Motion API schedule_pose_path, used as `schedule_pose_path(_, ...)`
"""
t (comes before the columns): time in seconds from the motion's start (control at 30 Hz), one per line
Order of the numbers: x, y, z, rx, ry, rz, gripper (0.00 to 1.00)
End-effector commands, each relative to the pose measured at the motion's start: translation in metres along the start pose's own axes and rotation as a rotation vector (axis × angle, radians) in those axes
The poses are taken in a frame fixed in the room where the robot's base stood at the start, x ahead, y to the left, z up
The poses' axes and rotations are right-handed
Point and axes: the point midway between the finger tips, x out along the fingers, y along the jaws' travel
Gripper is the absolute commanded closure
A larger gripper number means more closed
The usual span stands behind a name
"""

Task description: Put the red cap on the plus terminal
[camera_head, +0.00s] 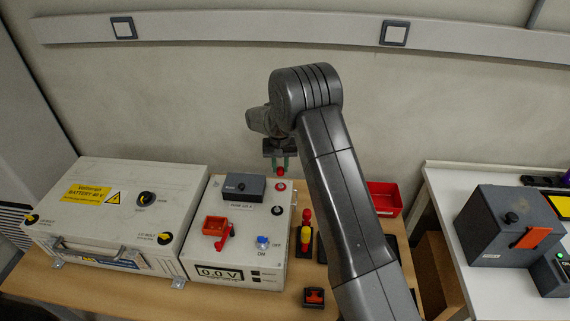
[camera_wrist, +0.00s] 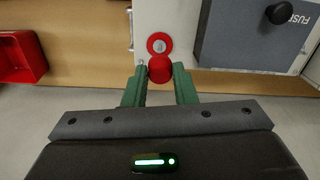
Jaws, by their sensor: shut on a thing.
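The red cap (camera_wrist: 159,69) is between the green fingertips of my gripper (camera_wrist: 159,82), which is shut on it. In the head view my gripper (camera_head: 280,160) hangs over the back right part of the light grey box, with the red cap (camera_head: 280,171) at its tips. The plus terminal shows as a red ring (camera_head: 280,187) on the box top, just below the cap in the picture. In the wrist view the terminal's red ring (camera_wrist: 152,47) and metal stud are visible just beyond the cap. The cap is not on the stud; the height between them is hard to tell.
The grey box (camera_head: 235,245) carries a dark fuse block (camera_head: 244,187), a red switch (camera_head: 215,226) and a display reading 0.0 V. A battery case (camera_head: 120,215) stands to its left. A red bin (camera_head: 385,198) is right of my arm. A wall lies close behind.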

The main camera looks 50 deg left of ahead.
Motion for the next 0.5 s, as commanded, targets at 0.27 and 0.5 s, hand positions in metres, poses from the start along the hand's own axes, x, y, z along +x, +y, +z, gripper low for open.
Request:
schedule_pose_path(0.27, 0.023, 0.001, 0.0, 0.001, 0.0, 0.0, 0.9)
schedule_pose_path(0.5, 0.024, 0.001, 0.001, 0.001, 0.0, 0.0, 0.9)
